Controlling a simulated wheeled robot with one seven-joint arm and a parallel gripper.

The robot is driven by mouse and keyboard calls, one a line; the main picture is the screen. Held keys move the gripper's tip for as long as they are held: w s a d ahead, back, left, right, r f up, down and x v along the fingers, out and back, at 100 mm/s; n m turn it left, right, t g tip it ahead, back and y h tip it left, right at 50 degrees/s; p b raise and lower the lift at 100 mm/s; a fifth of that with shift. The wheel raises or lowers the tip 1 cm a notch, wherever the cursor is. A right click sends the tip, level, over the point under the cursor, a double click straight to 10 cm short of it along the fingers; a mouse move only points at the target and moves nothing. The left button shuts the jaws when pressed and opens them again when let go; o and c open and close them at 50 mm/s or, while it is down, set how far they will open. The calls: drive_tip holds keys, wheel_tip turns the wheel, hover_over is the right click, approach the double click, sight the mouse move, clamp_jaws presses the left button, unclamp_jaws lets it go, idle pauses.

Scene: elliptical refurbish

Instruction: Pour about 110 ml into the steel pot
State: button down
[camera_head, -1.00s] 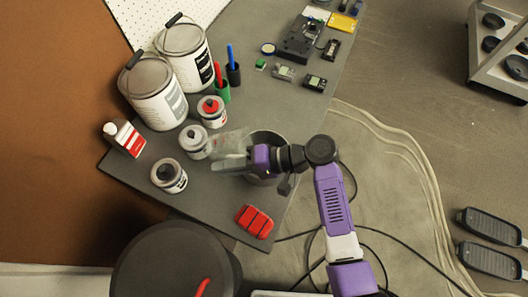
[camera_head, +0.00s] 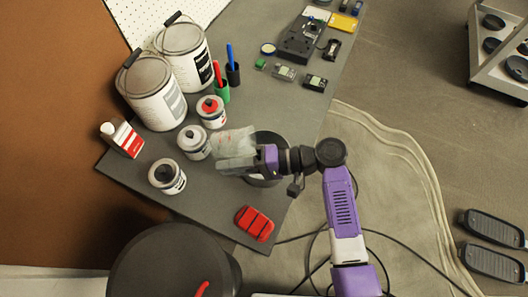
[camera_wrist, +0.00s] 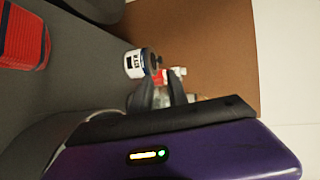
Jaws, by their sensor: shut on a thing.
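My gripper (camera_head: 252,163) is shut on a clear, see-through container (camera_head: 233,142) on the bench. The container looks tilted, and I cannot make out how much liquid it holds. In the wrist view the gripper fingers (camera_wrist: 162,92) show with a pale see-through patch between them. The steel pot (camera_head: 268,137) stands on the bench right beside and partly under my gripper, which hides much of it. Its inside looks dark and any liquid level in it cannot be seen.
Small cans (camera_head: 194,142) and (camera_head: 167,177) stand left of the gripper, with a red-lidded can (camera_head: 211,111) behind. Two large paint cans (camera_head: 151,92) stand farther back. A red-and-white bottle (camera_head: 122,138) is at the left edge. A red block (camera_head: 254,223) lies near the front edge.

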drive_tip(key=shift+d+r+y+b, duration=0.2)
drive_tip(key=shift+d+y+b, duration=0.1)
drive_tip(key=shift+y+b, duration=0.1)
drive_tip(key=shift+r+p, duration=0.2)
drive_tip(key=shift+p, duration=0.25)
drive_tip(key=shift+s+a+h+p, duration=0.15)
drive_tip(key=shift+a+h+p, duration=0.65)
drive_tip(key=shift+a+p, duration=0.2)
drive_tip(key=shift+a+h+p, duration=0.1)
drive_tip(key=shift+h+p, duration=0.4)
drive_tip(key=shift+p, duration=0.4)
drive_tip(key=shift+h+p, duration=0.4)
drive_tip(key=shift+p, duration=0.35)
drive_tip(key=shift+f, duration=0.5)
drive_tip(key=shift+h+p, duration=0.3)
drive_tip(key=shift+h, duration=0.1)
drive_tip(key=shift+a+p, duration=0.1)
drive_tip(key=shift+p, duration=0.25)
